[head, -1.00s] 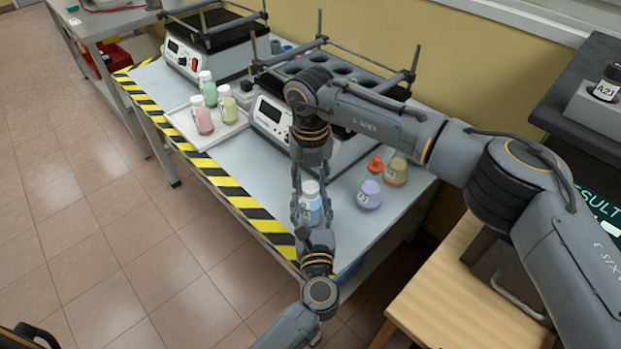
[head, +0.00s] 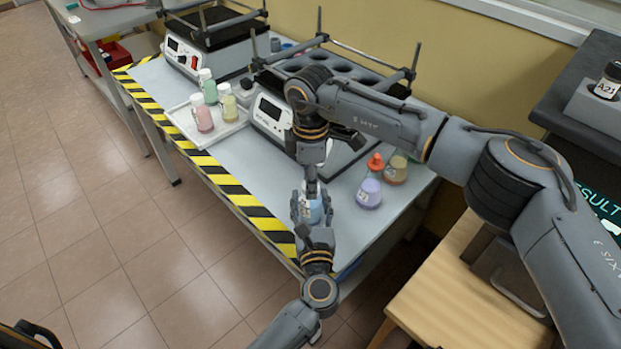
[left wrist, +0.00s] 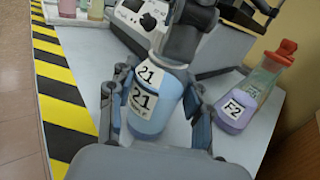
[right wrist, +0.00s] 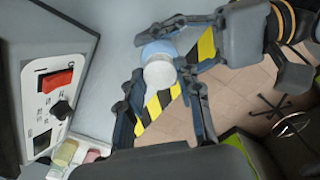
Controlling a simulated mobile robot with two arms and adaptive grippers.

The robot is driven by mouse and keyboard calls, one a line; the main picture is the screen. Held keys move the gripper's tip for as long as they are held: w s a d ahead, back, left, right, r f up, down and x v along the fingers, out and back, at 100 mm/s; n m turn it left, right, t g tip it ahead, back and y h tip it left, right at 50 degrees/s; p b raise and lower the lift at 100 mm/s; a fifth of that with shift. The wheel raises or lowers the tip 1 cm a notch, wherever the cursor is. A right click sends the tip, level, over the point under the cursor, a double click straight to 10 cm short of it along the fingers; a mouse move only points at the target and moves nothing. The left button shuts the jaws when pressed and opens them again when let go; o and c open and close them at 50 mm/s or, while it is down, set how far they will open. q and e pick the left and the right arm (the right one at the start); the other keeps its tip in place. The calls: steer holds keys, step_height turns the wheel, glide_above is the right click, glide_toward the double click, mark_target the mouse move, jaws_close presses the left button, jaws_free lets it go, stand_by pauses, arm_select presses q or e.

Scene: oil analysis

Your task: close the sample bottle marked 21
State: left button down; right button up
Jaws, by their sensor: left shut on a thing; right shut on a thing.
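The sample bottle marked 21 (left wrist: 152,112) holds blue liquid and has white 21 labels on its side and upper part. In the head view the bottle (head: 313,211) stands at the near end of the table. My left gripper (head: 312,208) is shut around its body. My right gripper (head: 311,184) comes down from above and is shut on the white cap (right wrist: 160,73) at the bottle's top. The cap sits in line over the bottle; its fingers partly cover it, and I cannot tell how tightly it is seated.
A purple flask with an orange stopper (head: 369,192) and an amber flask (head: 395,170) stand close to the right. A white-fronted machine (head: 270,115) is behind. A white tray (head: 233,126) with several capped bottles lies left. Striped tape (head: 225,185) edges the table.

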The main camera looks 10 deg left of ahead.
steer(key=m, duration=0.5)
steer(key=shift+m, duration=0.4)
steer(key=o, duration=0.7)
steer(key=shift+r, duration=2.3)
steer(key=shift+c, duration=0.4)
